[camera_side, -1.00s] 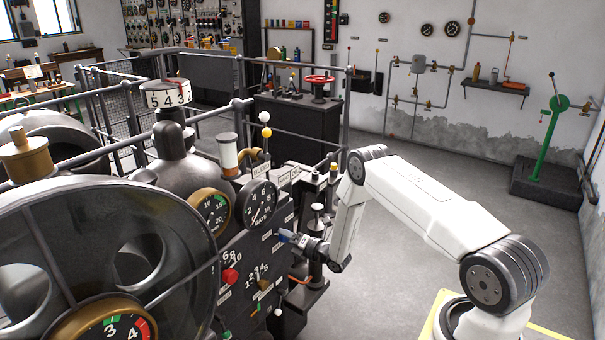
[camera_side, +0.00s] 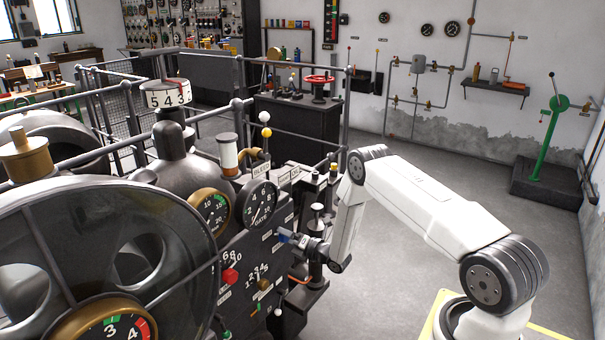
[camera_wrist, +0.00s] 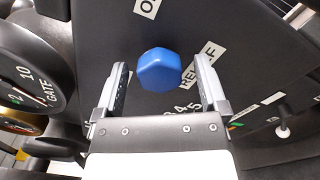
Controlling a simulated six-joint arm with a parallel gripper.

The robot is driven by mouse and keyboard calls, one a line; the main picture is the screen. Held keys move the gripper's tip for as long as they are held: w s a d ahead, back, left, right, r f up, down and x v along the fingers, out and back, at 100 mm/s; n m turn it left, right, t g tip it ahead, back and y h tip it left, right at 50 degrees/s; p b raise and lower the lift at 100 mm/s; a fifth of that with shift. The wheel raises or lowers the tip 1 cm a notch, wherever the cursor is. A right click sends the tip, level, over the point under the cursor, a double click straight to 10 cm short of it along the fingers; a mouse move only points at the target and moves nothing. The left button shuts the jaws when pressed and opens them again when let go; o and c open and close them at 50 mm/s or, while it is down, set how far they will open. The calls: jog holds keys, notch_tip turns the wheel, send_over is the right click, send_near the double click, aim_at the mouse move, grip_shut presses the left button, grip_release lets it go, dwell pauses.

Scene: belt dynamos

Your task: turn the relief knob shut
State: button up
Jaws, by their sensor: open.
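The relief knob (camera_wrist: 159,70) is a blue faceted knob on the dark panel, with a partly covered "RELIEF" label beside it in the wrist view. It also shows as a small blue spot at the gripper's tip in the side view (camera_side: 284,236). My gripper (camera_wrist: 160,80) is open, with one finger to the left of the knob and one to its right. A gap shows on both sides of the knob in the wrist view. Whether the fingertips reach the panel cannot be told.
The gate gauge (camera_side: 259,205) sits on the panel left of my gripper. A red knob (camera_side: 230,276) and a brass knob (camera_side: 263,284) are lower on the panel. A white-tipped lever (camera_wrist: 283,131) stands at the right in the wrist view. Open floor lies to the right.

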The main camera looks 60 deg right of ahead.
jog(key=s, duration=0.7)
jog(key=shift+s, duration=0.35)
jog(key=w+a+r+m+g, duration=0.2)
jog(key=a+r+m+g, duration=0.55)
jog(key=r+m, duration=0.3)
jog(key=s+a+r+m+g, duration=0.4)
jog(key=s+a+m, duration=0.2)
jog(key=s, duration=0.3)
jog(key=s+a+r+m+g, duration=0.3)
jog(key=s+a+m, duration=0.3)
jog(key=s, duration=0.4)
jog(key=shift+r+m+g, duration=0.35)
jog(key=shift+m+g, duration=0.1)
jog(key=shift+m, duration=0.4)
jog(key=shift+a, duration=0.1)
